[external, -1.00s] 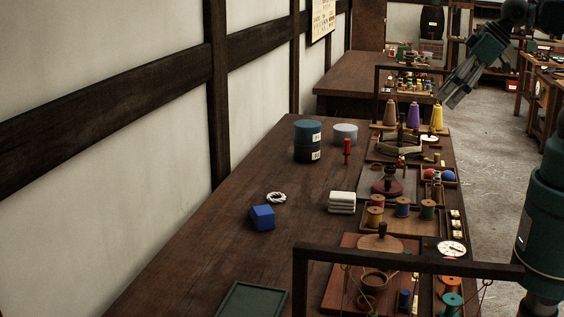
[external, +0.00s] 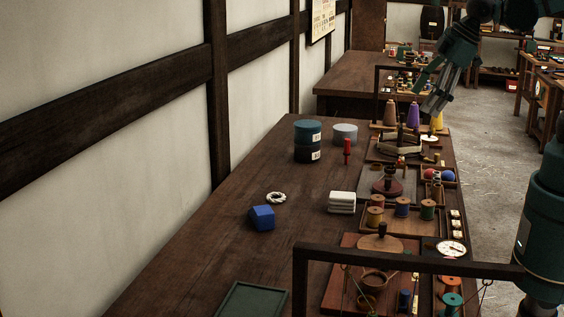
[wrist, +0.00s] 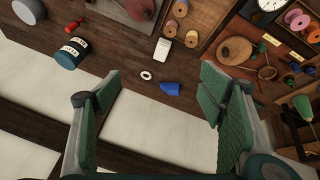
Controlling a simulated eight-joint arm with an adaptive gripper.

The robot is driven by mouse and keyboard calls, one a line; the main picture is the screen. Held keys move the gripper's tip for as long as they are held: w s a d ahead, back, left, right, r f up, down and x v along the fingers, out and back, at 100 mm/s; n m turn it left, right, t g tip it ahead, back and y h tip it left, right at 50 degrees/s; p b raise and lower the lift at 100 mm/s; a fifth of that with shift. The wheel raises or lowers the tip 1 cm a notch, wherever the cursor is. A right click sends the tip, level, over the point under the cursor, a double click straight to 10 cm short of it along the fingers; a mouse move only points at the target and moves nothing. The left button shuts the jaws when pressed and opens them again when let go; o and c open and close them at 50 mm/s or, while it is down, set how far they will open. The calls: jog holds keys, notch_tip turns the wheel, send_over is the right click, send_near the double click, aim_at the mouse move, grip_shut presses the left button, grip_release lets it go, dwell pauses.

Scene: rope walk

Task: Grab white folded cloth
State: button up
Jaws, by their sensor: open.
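The white folded cloth (external: 341,202) lies as a small layered stack on the dark wooden table, beside the spool tray. It also shows in the wrist view (wrist: 168,52), small, beyond the fingertips. My gripper (external: 432,108) is raised well above the far right side of the table, apart from the cloth. In the wrist view my gripper (wrist: 155,95) has its green padded fingers spread wide with nothing between them. Nothing hides the cloth.
A blue block (external: 262,217) and a white rope ring (external: 276,197) lie left of the cloth. Spools (external: 375,217) and a wooden frame (external: 400,260) crowd the right side. The table's left part is mostly clear.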

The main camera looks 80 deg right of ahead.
jog(key=w+f+n+g+h+b, duration=0.1)
jog(key=w+f+n, duration=0.3)
jog(key=w, duration=0.3)
jog(key=n+g+h+b, duration=0.3)
jog(key=n+g+b, duration=0.1)
jog(key=n, duration=0.6)
send_near(343, 195)
jog(key=shift+d+f, duration=0.45)
jog(key=shift+d, duration=0.25)
jog(key=shift+w+f+n, duration=0.2)
jog(key=shift+f+n, duration=0.1)
jog(key=shift+f, duration=0.4)
jog(key=shift+f, duration=0.1)
jog(key=shift+x, duration=1.2)
jog(key=shift+f, duration=0.1)
